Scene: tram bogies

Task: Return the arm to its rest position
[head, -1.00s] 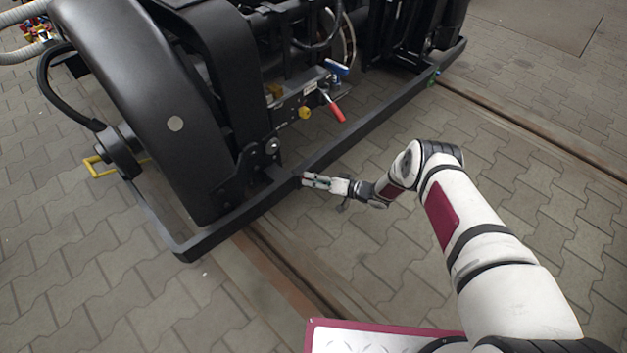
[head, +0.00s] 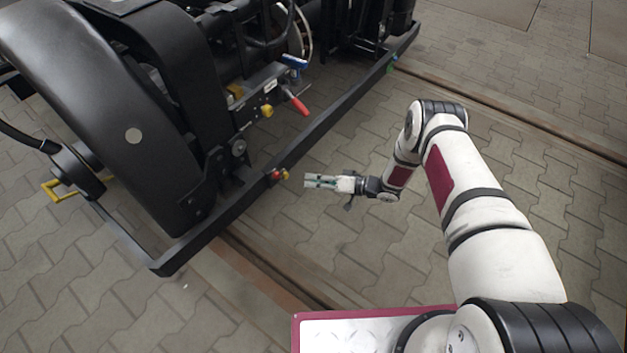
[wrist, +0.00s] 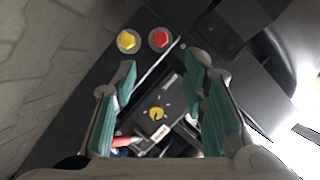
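My gripper (head: 312,181) is stretched out ahead of my white arm in the head view, above the paving and just right of the black bogie frame's lower beam (head: 330,115). In the wrist view my gripper (wrist: 160,105) shows two teal-padded fingers spread apart with nothing between them. Beyond the fingers lie a yellow button (wrist: 129,41) and a red button (wrist: 160,39) on the dark frame.
A large black wheel cover (head: 110,110) stands at left. A rail (head: 500,120) runs through the paving. The paving around my arm is clear.

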